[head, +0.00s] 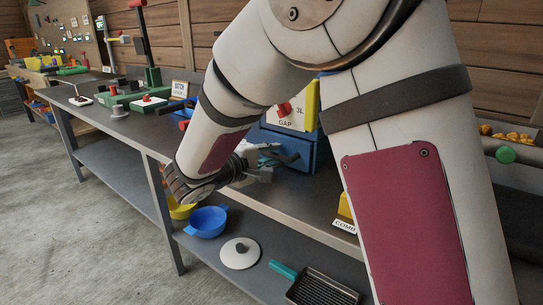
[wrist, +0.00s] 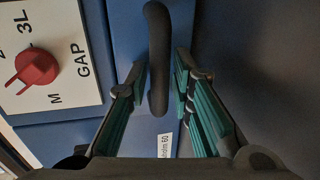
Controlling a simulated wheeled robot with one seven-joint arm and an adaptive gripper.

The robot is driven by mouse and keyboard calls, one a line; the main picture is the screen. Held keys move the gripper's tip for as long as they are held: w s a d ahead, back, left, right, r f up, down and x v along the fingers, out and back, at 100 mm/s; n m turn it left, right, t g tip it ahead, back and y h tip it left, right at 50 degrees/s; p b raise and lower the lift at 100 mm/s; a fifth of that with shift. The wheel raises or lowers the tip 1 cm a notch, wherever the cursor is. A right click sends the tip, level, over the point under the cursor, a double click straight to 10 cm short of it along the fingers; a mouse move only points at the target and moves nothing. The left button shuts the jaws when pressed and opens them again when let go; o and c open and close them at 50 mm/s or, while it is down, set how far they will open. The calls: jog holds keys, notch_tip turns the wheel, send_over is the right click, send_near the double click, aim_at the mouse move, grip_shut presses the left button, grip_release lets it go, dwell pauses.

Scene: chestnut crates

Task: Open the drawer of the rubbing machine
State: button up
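The rubbing machine (head: 308,152) is a blue box on the bench, with a white dial panel marked GAP and 3L and a red knob (head: 285,108). In the wrist view its blue drawer front (wrist: 128,30) carries a black curved handle (wrist: 157,45). My gripper (wrist: 158,75) is open, one teal-padded finger on each side of the handle. Gaps show between handle and pads. In the head view my gripper (head: 262,165) is beside the machine's front; my arm hides much of the machine. I see no clear gap around the drawer.
A blue bowl (head: 206,221), a white lid (head: 240,253) and a dark ribbed tray (head: 318,289) lie on the lower shelf. Green and red tools (head: 147,103) stand farther along the bench. The floor at left (head: 60,220) is clear.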

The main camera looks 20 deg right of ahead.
grip_shut()
jog(key=f+b+v, duration=0.2)
jog(key=v, duration=0.7)
jog(key=f+b+v, duration=0.1)
jog(key=v, duration=0.8)
jog(key=shift+s+a+f+b, duration=0.2)
jog(key=shift+a+f+b, duration=0.15)
jog(key=shift+f+b, duration=0.05)
grip_release()
